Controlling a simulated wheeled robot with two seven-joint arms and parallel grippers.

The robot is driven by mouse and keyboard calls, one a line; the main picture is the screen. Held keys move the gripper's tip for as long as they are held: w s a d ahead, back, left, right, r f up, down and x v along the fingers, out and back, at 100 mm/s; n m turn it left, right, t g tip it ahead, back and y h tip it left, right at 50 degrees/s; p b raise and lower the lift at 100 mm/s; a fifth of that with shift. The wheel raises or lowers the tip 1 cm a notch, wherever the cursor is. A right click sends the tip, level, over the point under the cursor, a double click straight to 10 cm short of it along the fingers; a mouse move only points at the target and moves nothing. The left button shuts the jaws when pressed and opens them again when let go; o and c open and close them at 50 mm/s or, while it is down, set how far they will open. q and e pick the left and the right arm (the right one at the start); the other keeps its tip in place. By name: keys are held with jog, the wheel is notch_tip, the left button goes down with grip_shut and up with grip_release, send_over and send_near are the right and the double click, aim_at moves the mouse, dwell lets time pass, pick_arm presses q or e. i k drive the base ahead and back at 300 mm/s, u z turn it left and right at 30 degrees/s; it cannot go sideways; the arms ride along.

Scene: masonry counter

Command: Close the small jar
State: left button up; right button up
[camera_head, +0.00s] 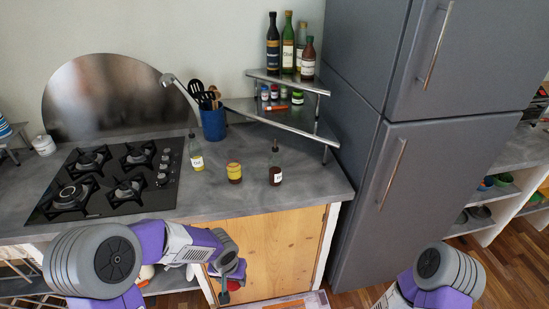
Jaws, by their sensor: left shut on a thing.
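A small jar (234,172) with yellow on its upper part and a darker base stands upright on the grey counter. It is between an oil bottle and a dark bottle. My left gripper (226,280) is in front of the counter's front edge, below and nearer than the jar, and apart from it. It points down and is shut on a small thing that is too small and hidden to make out. Of my right arm only a link shows at the lower right; its gripper is out of view.
The oil bottle (196,153) and dark bottle (275,165) stand close to the jar. A gas hob (110,177) is on the left, a blue utensil holder (213,124) behind. A corner shelf (285,119) and fridge (380,150) bound the right. Bare counter lies before the jar.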

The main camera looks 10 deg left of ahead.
aim_at(233, 166)
jog(key=u, duration=0.35)
jog(key=i, duration=1)
jog(key=u, duration=0.75)
